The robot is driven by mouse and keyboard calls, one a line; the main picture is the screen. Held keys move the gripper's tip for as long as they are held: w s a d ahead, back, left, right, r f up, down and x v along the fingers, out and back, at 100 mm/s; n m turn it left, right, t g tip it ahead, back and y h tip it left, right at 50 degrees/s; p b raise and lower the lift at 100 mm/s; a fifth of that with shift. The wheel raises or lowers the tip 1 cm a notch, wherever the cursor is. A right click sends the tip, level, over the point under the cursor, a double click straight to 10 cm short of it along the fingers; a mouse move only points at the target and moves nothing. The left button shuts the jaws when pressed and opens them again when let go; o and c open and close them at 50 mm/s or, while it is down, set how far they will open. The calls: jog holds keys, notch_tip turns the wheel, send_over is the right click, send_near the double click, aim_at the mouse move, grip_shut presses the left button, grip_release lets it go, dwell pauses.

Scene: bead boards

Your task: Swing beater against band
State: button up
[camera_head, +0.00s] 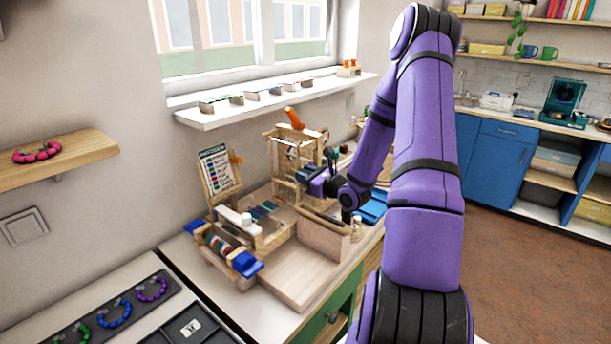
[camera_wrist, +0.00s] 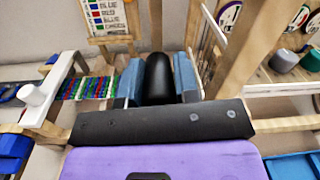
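The wooden bead loom (camera_head: 277,150) stands on the bench below the window, with a tall upright frame at its back. The band (camera_head: 262,212) of coloured threads lies across it; it also shows at left in the wrist view (camera_wrist: 92,87). My gripper (camera_head: 318,182) is at the right side of the tall frame. In the wrist view, its two blue-grey fingers (camera_wrist: 158,80) press on both sides of a black rounded grip (camera_wrist: 158,72), in line with a wooden post. I take this to be the beater's grip; its join with the post is hidden. The band lies left of my fingers, apart from them.
A colour chart (camera_head: 218,168) stands behind the loom. A white knob (camera_head: 246,218) and a blue-ended roller (camera_head: 218,245) are at its front left. A blue tray (camera_head: 372,210) lies to the right. The window shelf (camera_head: 270,100) holds small bead boxes.

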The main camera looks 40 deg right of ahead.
jog(key=shift+s+a+r+m, duration=0.1)
jog(key=shift+s+a+m, duration=0.05)
jog(key=shift+a+m, duration=1.3)
grip_shut()
jog(key=shift+d+m, duration=0.2)
jog(key=shift+m, duration=0.05)
